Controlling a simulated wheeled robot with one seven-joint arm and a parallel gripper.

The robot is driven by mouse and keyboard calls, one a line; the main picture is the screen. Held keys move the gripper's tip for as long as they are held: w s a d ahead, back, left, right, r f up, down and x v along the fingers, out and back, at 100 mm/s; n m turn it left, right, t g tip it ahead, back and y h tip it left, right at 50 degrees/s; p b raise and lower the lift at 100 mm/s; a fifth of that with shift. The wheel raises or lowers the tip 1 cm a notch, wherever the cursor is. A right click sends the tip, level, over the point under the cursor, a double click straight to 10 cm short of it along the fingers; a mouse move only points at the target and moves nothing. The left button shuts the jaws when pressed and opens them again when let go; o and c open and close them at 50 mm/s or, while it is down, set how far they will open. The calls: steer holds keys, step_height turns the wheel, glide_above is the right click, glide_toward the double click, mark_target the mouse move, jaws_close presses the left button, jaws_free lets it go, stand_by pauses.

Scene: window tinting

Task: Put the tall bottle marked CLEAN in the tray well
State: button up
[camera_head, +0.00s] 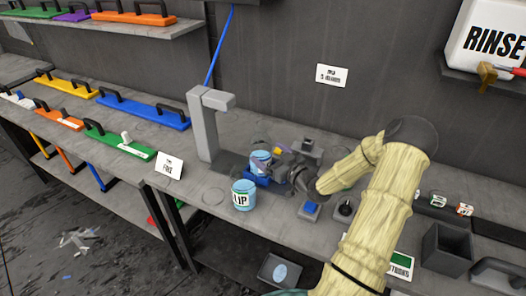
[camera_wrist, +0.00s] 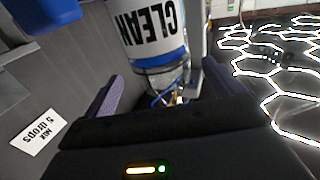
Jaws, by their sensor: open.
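The bottle marked CLEAN (camera_wrist: 150,28) has a white label and a blue band. It fills the upper middle of the wrist view, its lettering upside down. My gripper (camera_wrist: 160,85) is open, one finger on each side of the picture below the bottle; I cannot tell if either touches it. In the head view my gripper (camera_head: 290,172) is at the bench, beside a light-blue container (camera_head: 260,159) that it partly covers. A deeper blue part (camera_head: 256,179) shows under that container. I cannot make out the tray well for certain.
A light-blue pot with lettering ending LIP (camera_head: 243,196) stands in front. A grey post with an arm (camera_head: 205,125) rises at left. A dark open bin (camera_head: 446,250) and a RINSE container (camera_head: 488,38) are at right. Some bench surface at the front left is bare.

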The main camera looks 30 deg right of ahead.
steer(key=shift+v, duration=0.95)
